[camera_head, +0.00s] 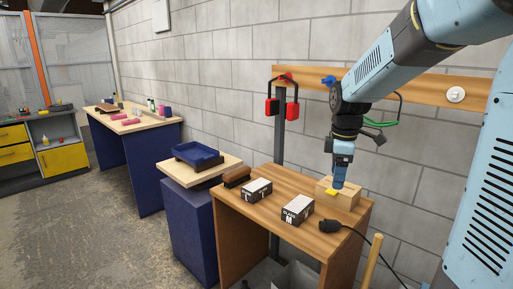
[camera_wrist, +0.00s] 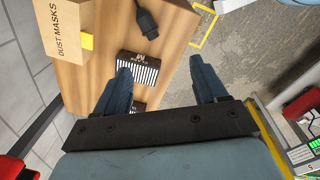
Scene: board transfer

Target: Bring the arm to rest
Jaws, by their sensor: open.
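My arm reaches in from the upper right in the head view, bent downward. My gripper (camera_head: 338,184) points down over the right side of the wooden bench (camera_head: 272,184), in front of or above a cardboard box (camera_head: 347,199). In the wrist view my gripper (camera_wrist: 160,68) shows two blue fingers spread wide apart. They are open, with nothing held between them. A black-and-white box (camera_wrist: 143,66) lies beyond the left finger, partly hidden by it. The exact height above the bench is hard to tell.
The cardboard box reads "DUST MASKS" (camera_wrist: 62,28) and bears a yellow tag (camera_wrist: 87,41). Two black-and-white boxes (camera_head: 256,190) (camera_head: 297,210), a brown brush-like item (camera_head: 236,177) and a black cable plug (camera_head: 329,227) lie on the bench. A blue tray (camera_head: 197,157) stands left.

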